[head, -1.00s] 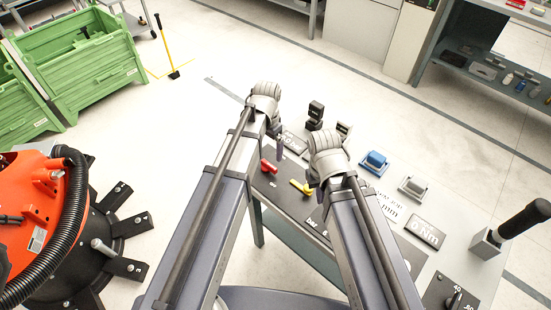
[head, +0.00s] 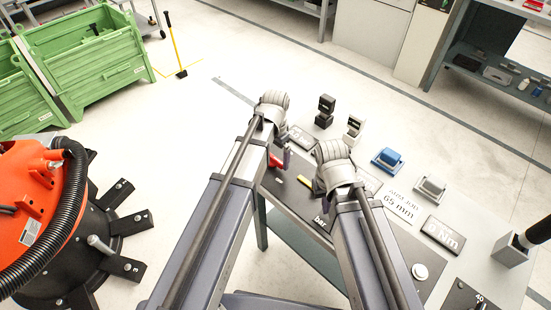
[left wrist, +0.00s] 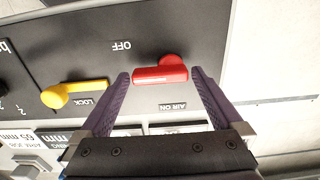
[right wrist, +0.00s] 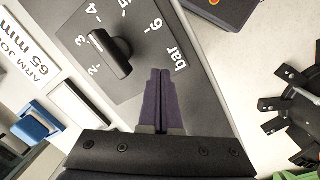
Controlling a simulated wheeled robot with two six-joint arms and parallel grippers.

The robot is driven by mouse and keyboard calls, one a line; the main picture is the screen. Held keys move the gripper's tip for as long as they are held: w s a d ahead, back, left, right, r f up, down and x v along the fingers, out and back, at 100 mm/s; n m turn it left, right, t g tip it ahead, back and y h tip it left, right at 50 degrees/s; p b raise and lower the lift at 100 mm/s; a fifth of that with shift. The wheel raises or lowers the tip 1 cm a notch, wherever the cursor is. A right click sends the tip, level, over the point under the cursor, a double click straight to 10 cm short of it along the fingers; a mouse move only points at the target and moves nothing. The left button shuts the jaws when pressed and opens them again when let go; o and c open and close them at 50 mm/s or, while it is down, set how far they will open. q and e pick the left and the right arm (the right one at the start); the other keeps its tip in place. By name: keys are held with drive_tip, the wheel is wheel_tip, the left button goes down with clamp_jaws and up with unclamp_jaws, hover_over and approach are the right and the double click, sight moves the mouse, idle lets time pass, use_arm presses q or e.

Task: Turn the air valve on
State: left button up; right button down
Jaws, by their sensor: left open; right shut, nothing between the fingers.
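The air valve's red handle (left wrist: 158,73) lies on a dark panel between the OFF mark (left wrist: 122,46) and the AIR ON label (left wrist: 173,106). Its rounded end is to the right and its bar points left. My left gripper (left wrist: 160,82) is open, one finger near each end of the handle; contact is not clear. In the head view the red handle (head: 274,160) is partly hidden beside the left gripper (head: 287,158). My right gripper (right wrist: 160,73) is shut and empty near the bar dial; in the head view its arm hides it.
A yellow lever (left wrist: 72,92) with a LOCK label is left of the red handle. A black knob (right wrist: 111,54) sits on the bar dial. Blue (head: 387,160) and grey (head: 430,188) blocks stand on the table. An orange-and-black machine (head: 45,215) is at the left.

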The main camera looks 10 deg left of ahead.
use_arm(q)
drive_tip(key=shift+c, duration=0.4)
drive_tip(key=c, duration=1)
drive_tip(key=shift+n, duration=0.3)
drive_tip(key=n, duration=0.4)
drive_tip(key=shift+w+d, duration=0.15)
drive_tip(key=shift+w, duration=0.15)
drive_tip(key=n, duration=0.4)
drive_tip(key=shift+w+n, duration=0.3)
drive_tip(key=shift+n, duration=0.1)
drive_tip(key=n, duration=0.4)
drive_tip(key=shift+w+n, duration=0.25)
drive_tip(key=shift+n, duration=0.05)
drive_tip(key=shift+w+a+n, duration=0.1)
drive_tip(key=shift+a+n, duration=0.1)
drive_tip(key=shift+n, duration=0.75)
drive_tip(key=shift+w+a+n, duration=0.1)
drive_tip(key=shift+a+n, duration=0.05)
drive_tip(key=shift+n, duration=0.8)
